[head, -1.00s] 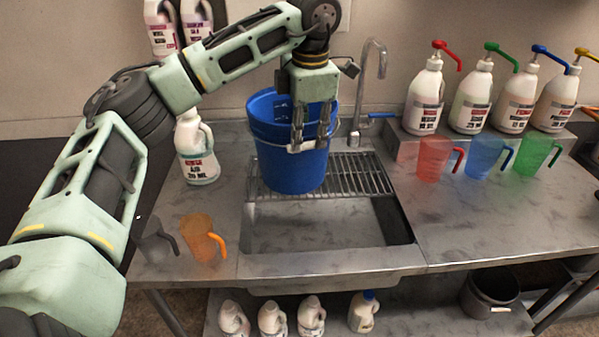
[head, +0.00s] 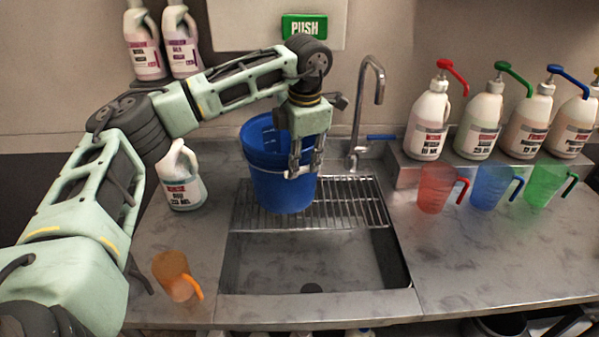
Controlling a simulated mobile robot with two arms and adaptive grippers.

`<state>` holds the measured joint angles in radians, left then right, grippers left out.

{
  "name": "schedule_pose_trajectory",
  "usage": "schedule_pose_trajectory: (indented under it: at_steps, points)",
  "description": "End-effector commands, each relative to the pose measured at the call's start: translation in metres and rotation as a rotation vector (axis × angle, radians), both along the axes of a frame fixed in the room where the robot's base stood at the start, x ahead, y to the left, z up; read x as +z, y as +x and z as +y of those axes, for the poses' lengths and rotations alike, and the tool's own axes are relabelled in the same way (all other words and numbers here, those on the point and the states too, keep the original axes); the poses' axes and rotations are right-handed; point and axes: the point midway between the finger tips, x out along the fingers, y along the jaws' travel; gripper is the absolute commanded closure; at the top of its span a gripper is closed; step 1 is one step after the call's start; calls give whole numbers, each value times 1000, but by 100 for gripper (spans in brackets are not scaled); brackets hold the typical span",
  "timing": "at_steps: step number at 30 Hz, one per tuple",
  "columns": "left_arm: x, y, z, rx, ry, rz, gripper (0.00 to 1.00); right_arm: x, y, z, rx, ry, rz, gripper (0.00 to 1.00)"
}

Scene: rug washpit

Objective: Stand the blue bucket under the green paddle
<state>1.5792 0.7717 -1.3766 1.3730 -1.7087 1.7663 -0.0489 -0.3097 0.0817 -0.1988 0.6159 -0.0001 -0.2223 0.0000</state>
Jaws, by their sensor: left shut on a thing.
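The blue bucket (head: 270,180) hangs upright or nearly so over the wire rack at the back of the sink. My left gripper (head: 305,172) is shut on the bucket at its front right side, with the fingers pointing down. I cannot tell whether the bucket's base touches the rack. The green paddle (head: 305,27), marked PUSH, is on a pale wall panel above and behind the bucket, at the top of the head view. My left arm passes between it and the bucket in the picture. My right gripper is not in view.
The wire rack (head: 350,205) spans the back of the sink (head: 310,264). A tall tap (head: 362,110) stands just right of the bucket. A white jug (head: 181,180) is at its left, an orange jug (head: 175,275) at front left. Pump bottles and coloured jugs line the right.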

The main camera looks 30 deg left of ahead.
Motion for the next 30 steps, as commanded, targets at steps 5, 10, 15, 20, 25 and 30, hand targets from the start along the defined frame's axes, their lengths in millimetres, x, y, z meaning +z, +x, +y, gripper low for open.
schedule_pose_trajectory:
  at_steps: [5, 10, 15, 20, 25, 30]
  points:
    - [-14, 0, 0, 0, 1, -1, 100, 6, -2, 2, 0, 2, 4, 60]
    - [-36, 0, 0, 0, 0, -1, 100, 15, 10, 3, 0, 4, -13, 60]
    - [-39, 1, 0, 1, -1, -4, 100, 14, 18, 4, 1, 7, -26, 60]
    - [-42, 1, 0, 0, 0, -4, 100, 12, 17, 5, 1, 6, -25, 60]
    - [-43, 0, 0, 0, -1, -2, 67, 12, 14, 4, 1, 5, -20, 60]
    - [-43, 0, 0, 0, -1, -2, 60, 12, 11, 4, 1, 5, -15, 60]
